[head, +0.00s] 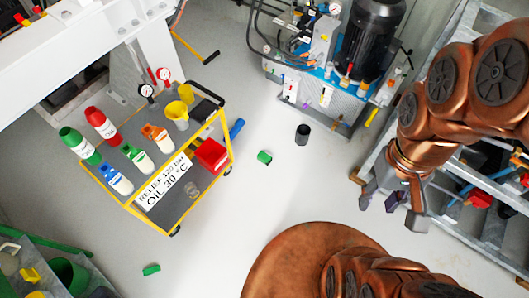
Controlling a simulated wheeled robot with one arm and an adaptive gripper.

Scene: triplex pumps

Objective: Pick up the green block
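Two small green pieces lie apart on the pale floor in the head view. One green piece (265,157) is near the middle, right of the yellow cart, and looks short and rounded. The other green piece (151,269) is at the lower left and looks flat and angular. I cannot tell for certain which is the green block. My gripper (393,207) hangs from the copper arm at the right, its grey fingers spread, with nothing seen between them. It is well right of both green pieces and touches neither.
A yellow-framed cart (178,222) with bottles and a red bin (211,155) stands at left. A dark cylinder (302,134) stands on the floor before the pump unit (322,98). Metal shelving (487,226) is at right. The central floor is mostly clear.

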